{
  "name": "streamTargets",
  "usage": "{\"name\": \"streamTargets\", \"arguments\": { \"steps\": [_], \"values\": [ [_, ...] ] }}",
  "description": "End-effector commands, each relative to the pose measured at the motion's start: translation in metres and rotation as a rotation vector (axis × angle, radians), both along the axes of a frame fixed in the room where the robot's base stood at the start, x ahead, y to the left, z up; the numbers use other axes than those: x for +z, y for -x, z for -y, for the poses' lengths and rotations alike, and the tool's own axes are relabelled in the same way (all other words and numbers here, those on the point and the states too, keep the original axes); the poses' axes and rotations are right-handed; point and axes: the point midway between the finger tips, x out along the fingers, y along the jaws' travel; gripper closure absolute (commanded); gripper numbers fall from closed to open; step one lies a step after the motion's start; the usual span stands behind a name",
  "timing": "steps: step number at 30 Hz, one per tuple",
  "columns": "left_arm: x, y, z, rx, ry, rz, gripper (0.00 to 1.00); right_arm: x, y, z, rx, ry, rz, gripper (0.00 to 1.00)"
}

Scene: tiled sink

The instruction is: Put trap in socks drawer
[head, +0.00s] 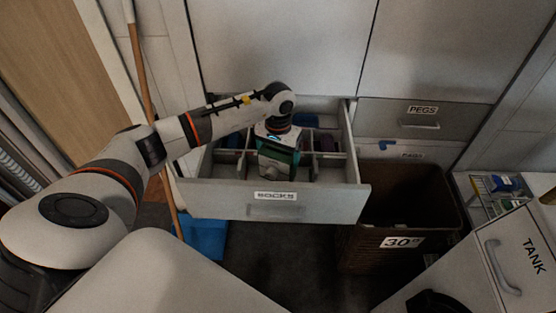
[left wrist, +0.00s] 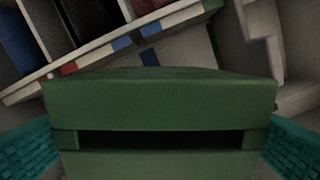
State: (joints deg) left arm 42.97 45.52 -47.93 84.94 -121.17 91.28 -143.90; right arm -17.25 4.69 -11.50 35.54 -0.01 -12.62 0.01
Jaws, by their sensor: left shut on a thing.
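The socks drawer (head: 230,203), labelled SOCKS, is pulled open and has dividers inside. The trap, a green box-like thing (head: 277,162), is at the drawer's middle, within its outline; I cannot tell whether it touches the drawer floor. My left gripper (head: 278,142) reaches down into the drawer and is shut on the trap. In the left wrist view the green trap (left wrist: 160,102), with a dark slot across it, fills the middle between the teal finger pads. My right gripper is not in view.
Dark blue and purple things (head: 325,142) lie in the drawer's rear compartments. A closed PEGS drawer (head: 405,122) and a brown basket marked 30° (head: 405,210) are to the right. A broom with a blue dustpan (head: 205,235) stands left. A TANK cabinet (head: 520,262) is lower right.

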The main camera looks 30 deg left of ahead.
Motion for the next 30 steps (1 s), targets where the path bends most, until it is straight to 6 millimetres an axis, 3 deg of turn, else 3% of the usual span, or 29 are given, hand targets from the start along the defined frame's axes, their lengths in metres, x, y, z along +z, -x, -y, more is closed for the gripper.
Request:
{"name": "streamTargets", "arguments": {
  "steps": [6, 16, 17, 18, 26, 30],
  "values": [
    [-0.028, 0.000, 0.000, 0.001, 0.000, -0.002, 0.35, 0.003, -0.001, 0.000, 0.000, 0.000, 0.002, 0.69],
    [-0.032, 0.000, 0.000, 0.000, -0.001, 0.000, 0.35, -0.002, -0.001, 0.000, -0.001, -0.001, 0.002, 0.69],
    [-0.032, 0.000, 0.000, 0.000, -0.001, -0.001, 0.08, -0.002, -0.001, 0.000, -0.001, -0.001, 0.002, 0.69],
    [-0.031, 0.000, 0.000, 0.000, -0.001, -0.001, 0.01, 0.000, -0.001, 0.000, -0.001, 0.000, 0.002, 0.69],
    [-0.029, 0.000, 0.000, 0.000, 0.000, -0.001, 0.00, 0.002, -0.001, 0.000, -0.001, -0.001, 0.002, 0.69],
    [-0.018, -0.001, 0.000, -0.001, 0.000, 0.002, 0.00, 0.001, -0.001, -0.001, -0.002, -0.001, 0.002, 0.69]
  ]
}}
